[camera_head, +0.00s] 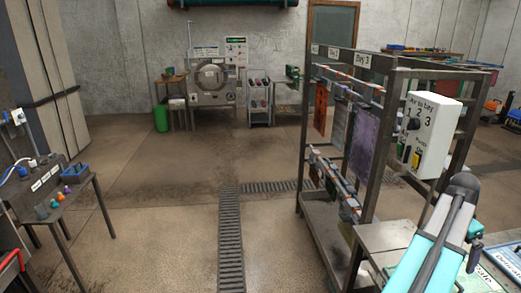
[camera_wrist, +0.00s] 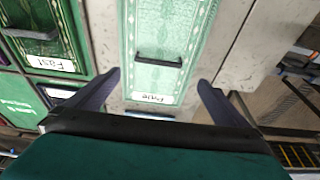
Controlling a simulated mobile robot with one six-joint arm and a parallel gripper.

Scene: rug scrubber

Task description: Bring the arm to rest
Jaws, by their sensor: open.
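My arm (camera_head: 432,252), teal and white with a dark cable along it, reaches up from the lower right in the head view, in front of a bench. My gripper (camera_wrist: 154,85) shows in the wrist view with its two dark fingers spread wide and nothing between them. Beyond the fingers is a pale green patterned panel (camera_wrist: 165,35) with a dark handle and a white label. I cannot tell how far the fingers are from it. The gripper is not clearly seen in the head view.
A metal rack (camera_head: 341,55) with hanging rugs and a white control box (camera_head: 431,130) stand close beside my arm. The bench (camera_head: 385,236) lies beneath it. Darker green labelled panels (camera_wrist: 45,35) lie left in the wrist view. Open floor (camera_head: 165,215) spreads left of the rack.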

